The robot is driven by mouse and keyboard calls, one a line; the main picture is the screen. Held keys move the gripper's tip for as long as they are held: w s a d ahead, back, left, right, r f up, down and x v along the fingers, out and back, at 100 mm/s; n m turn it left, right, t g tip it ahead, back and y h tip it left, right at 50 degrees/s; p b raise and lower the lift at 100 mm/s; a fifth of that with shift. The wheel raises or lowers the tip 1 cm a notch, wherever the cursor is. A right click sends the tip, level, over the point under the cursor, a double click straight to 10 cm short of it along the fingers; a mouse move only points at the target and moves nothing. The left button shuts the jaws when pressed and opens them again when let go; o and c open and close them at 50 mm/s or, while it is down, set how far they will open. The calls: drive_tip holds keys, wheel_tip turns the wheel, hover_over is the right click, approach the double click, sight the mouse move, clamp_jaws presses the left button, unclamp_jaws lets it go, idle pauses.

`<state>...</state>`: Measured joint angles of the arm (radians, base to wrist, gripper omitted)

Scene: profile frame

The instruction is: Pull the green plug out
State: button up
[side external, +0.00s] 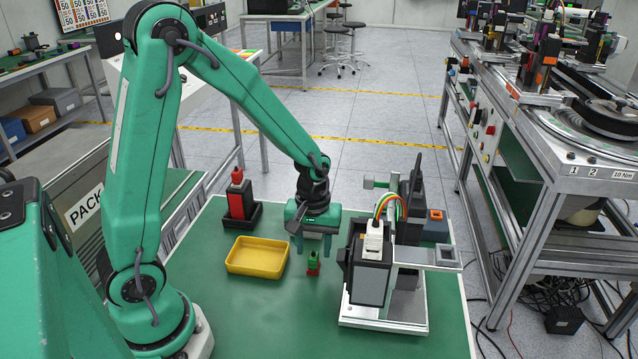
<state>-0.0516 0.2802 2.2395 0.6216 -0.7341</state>
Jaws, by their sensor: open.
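The green plug (313,259) is a small upright piece on the green table, with red at its foot. It stands just left of the profile frame. My gripper (314,250) points down above the plug, with its green fingers spread to either side. The jaws are open, and the plug's top shows at about the height of the fingertips. I cannot tell from this one view whether the plug is exactly between the fingers in depth.
The light profile frame (385,322) carries a dark module with a white connector (374,238) and coloured wires. A yellow tray (240,272) lies left of the plug. A red tool (237,180) stands in a black holder (243,221) behind the tray. The front table area is clear.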

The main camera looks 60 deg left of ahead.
sight(313, 255)
drive_tip(key=shift+f, duration=1.7)
drive_tip(key=shift+c, duration=0.4)
clamp_jaws()
